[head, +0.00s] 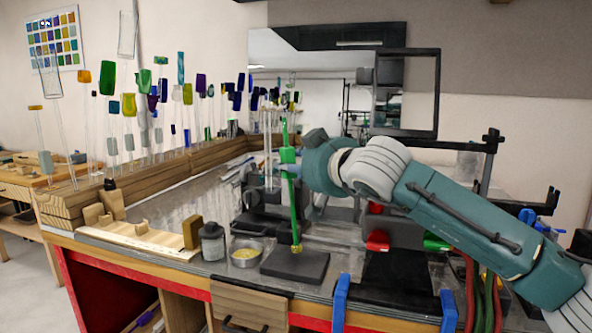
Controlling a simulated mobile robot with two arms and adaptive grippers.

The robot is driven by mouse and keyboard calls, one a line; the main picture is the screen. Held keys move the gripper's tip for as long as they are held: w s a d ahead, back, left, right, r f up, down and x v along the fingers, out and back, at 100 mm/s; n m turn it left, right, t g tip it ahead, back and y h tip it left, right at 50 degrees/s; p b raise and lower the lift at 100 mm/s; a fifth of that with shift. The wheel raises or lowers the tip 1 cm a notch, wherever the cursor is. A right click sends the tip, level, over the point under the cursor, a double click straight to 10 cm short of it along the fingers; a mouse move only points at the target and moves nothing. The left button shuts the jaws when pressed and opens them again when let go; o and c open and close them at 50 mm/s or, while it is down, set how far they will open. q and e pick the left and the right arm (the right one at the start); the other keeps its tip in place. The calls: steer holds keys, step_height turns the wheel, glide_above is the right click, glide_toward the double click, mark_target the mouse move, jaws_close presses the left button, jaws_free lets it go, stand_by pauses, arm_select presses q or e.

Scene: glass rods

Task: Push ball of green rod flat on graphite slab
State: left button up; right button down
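The green rod (293,205) stands nearly upright, tilted slightly, with its lower end to the right of its top. A small yellowish ball (296,248) is at its lower end. The dark graphite slab (295,268) lies flat near the front edge of the bench. The ball is at or just above the slab's upper surface; I cannot tell if they touch. My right gripper (289,168) comes in from the right and is shut on the green rod at its upper part. Its fingertips are small and partly hidden. My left gripper is out of view.
A metal bowl with yellow contents (246,254) and a grey jar (213,243) stand left of the slab. A wooden rest (140,238) lies farther left. Dark equipment (265,210) stands behind. Blue clamps (341,300) are at the front edge, right of the slab.

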step_height(320, 180, up, 10)
steer(key=p, duration=0.6)
step_height(320, 180, up, 8)
steer(key=p, duration=0.6)
steer(key=shift+s, duration=0.15)
steer(key=shift+f, duration=0.15)
